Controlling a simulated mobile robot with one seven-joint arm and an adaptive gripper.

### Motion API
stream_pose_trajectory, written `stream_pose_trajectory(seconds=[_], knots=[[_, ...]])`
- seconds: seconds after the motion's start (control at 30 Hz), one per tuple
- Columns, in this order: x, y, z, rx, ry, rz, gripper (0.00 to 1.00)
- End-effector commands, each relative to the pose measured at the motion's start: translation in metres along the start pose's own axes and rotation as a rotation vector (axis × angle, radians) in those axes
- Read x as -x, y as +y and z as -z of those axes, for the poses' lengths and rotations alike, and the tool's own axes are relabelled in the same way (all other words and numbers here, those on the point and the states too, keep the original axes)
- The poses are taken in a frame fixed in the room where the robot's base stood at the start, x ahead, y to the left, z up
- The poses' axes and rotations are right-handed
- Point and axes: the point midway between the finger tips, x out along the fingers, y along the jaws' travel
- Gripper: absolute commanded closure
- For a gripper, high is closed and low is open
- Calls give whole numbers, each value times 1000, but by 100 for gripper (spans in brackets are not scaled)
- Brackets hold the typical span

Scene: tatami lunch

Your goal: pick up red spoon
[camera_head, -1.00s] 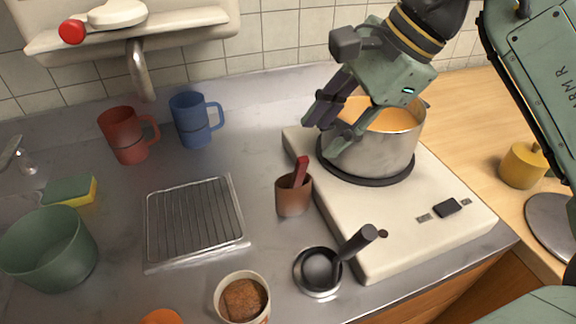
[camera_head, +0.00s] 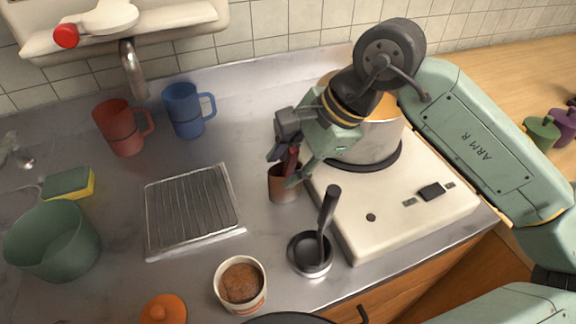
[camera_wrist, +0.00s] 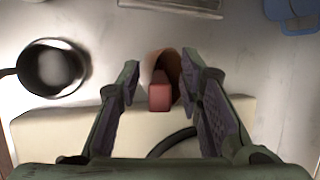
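The red spoon stands in a brown cup (camera_head: 284,187) on the metal counter, left of the white stove. Its red handle (camera_head: 291,160) sticks up out of the cup, and in the wrist view the handle end (camera_wrist: 159,97) points toward the camera. My gripper (camera_head: 286,172) is over the cup, with its fingers on either side of the handle. In the wrist view my gripper (camera_wrist: 166,82) is open, and gaps show between both fingers and the handle. The spoon's lower part is hidden inside the cup.
A pot (camera_head: 376,145) stands on the white stove (camera_head: 390,210) right behind my gripper. A wire rack (camera_head: 192,208) lies left.

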Motion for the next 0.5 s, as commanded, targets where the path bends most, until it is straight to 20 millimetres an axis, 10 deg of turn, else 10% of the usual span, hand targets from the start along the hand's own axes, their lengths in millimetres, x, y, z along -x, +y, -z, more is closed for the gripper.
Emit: stream_pose_trajectory(seconds=[0.5], knots=[[0, 0, 0, 0, 0, -1, 92]])
